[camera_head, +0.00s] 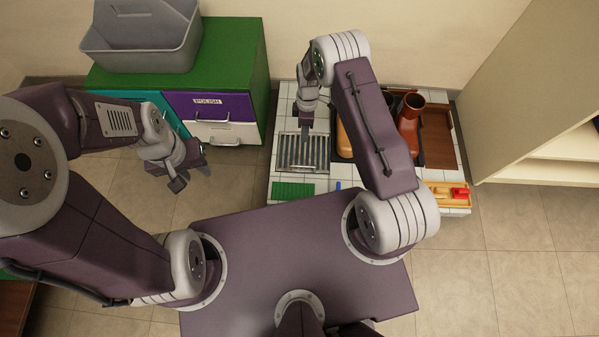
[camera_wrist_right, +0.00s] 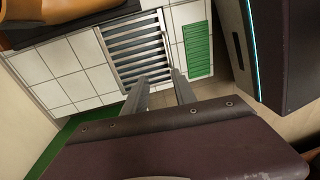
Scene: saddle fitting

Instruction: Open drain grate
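The drain grate (camera_head: 302,153) is a metal slatted panel lying flat in the white tiled counter, and it looks closed. In the right wrist view the grate (camera_wrist_right: 137,48) fills the upper middle, with a thin bar along its right edge. My right gripper (camera_head: 307,127) hangs over the grate's far edge in the head view. Its two fingers (camera_wrist_right: 160,90) are apart and empty in the wrist view, near the grate's lower edge; contact cannot be told. My left gripper (camera_head: 191,178) is open and empty over the floor, left of the counter.
A green ribbed pad (camera_head: 293,190) lies beside the grate. Brown boots (camera_head: 408,125) stand on the counter at right, near a yellow tray (camera_head: 446,194). A green-topped cabinet (camera_head: 235,60) bears a grey bin (camera_head: 140,45). A cream shelf (camera_head: 540,90) stands at right.

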